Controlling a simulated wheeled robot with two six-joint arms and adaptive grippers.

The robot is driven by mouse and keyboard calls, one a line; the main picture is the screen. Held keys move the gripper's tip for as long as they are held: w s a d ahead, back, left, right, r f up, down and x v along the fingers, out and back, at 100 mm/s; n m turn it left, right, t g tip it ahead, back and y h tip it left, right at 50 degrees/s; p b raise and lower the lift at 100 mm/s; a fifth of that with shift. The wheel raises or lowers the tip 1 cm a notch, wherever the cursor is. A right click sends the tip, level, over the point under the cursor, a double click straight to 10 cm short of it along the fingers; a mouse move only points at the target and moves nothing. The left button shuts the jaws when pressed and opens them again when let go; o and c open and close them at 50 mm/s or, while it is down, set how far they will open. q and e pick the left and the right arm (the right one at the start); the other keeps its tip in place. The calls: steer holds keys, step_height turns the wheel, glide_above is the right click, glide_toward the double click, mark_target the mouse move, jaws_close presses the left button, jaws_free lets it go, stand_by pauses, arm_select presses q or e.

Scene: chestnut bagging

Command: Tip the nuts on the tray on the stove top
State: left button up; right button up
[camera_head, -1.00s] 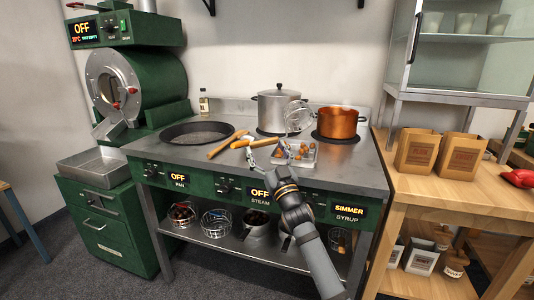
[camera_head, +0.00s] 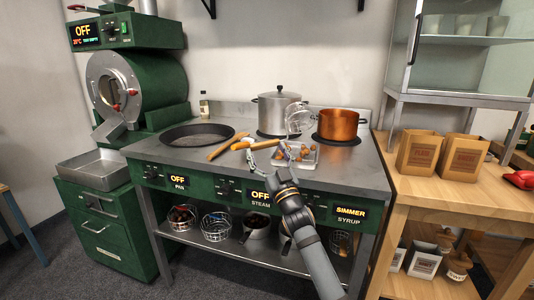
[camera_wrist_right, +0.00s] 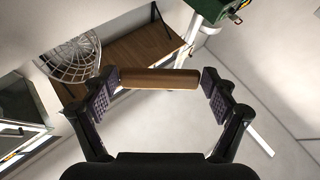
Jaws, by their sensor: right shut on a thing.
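A small metal tray (camera_head: 310,163) holding several brown nuts (camera_head: 303,152) sits on the stove top (camera_head: 352,173). My right gripper (camera_head: 268,150) is over the stove top at the tray's left side. It is shut on a brown wooden handle (camera_wrist_right: 160,78), which spans between its fingers in the right wrist view. A round wire basket (camera_wrist_right: 72,52) shows by the left finger there. In the head view the wire basket (camera_head: 299,119) is above the tray's back, before the pots. Whether it joins the handle is hard to tell. My left gripper is out of view.
A dark pan (camera_head: 197,135) lies on the left of the stove top, with a wooden stick (camera_head: 221,147) beside it. A steel pot (camera_head: 278,110) and a copper pot (camera_head: 338,124) stand at the back. Paper bags (camera_head: 420,152) stand on the wooden table at right.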

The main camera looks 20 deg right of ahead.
mark_target(267, 142)
steer(key=shift+r, duration=0.15)
step_height(267, 142, up, 3)
steer(key=p, duration=0.2)
steer(key=shift+p, duration=0.4)
stand_by(0.3)
